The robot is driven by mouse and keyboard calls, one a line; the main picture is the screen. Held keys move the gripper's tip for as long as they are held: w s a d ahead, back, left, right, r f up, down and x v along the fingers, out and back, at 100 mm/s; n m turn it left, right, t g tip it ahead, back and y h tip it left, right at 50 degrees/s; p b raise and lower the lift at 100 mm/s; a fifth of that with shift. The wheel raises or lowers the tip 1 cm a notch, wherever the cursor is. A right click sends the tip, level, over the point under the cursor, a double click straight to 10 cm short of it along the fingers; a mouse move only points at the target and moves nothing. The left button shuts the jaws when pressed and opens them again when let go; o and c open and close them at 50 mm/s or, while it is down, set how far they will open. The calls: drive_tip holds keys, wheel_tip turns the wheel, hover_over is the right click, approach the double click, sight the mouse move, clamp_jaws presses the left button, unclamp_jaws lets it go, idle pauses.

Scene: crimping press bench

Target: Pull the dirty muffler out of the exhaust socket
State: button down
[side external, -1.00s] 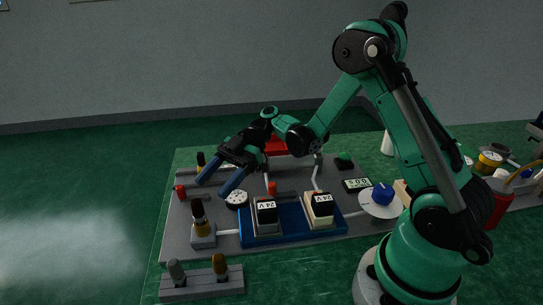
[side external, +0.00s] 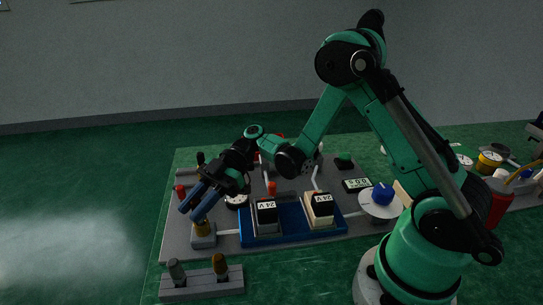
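The exhaust socket is a yellow fitting (side external: 203,229) on a grey block (side external: 203,241) at the left of the bench plate. The dark muffler that stood upright in it is now mostly hidden behind the blue fingers of my gripper (side external: 190,214). The fingers reach down to the left, right over the muffler's place, with a narrow gap between their tips. I cannot tell whether they touch the muffler or have closed on it.
A blue tray (side external: 290,232) with two 24 V units stands right of the socket. A gauge (side external: 236,200) and a red knob (side external: 180,192) are close by.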

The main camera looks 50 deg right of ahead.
sight(195, 201)
drive_tip(key=shift+r, duration=0.1)
idle(0.3)
wheel_tip(195, 201, up, 19)
drive_tip(key=w+d+m+t+h, duration=0.2)
drive_tip(key=w+d+m+t, duration=0.45)
drive_tip(key=d, duration=0.55)
drive_tip(key=w+d+f+m+t+h, duration=0.1)
drive_tip(key=d+m+t+h, duration=0.2)
drive_tip(key=d, duration=0.6)
drive_tip(key=w+d+f+m+t+h, duration=0.15)
drive_tip(key=d+m+t+h, duration=0.25)
drive_tip(key=d, duration=0.5)
drive_tip(key=shift+w+d+f, duration=0.1)
drive_tip(key=shift+f, duration=4.75)
drive_tip(key=shift+d+f, duration=0.1)
drive_tip(key=shift+f, duration=4.75)
drive_tip(key=shift+f, duration=0.15)
drive_tip(key=c, duration=0.7)
unclamp_jaws()
drive_tip(key=shift+o, duration=0.2)
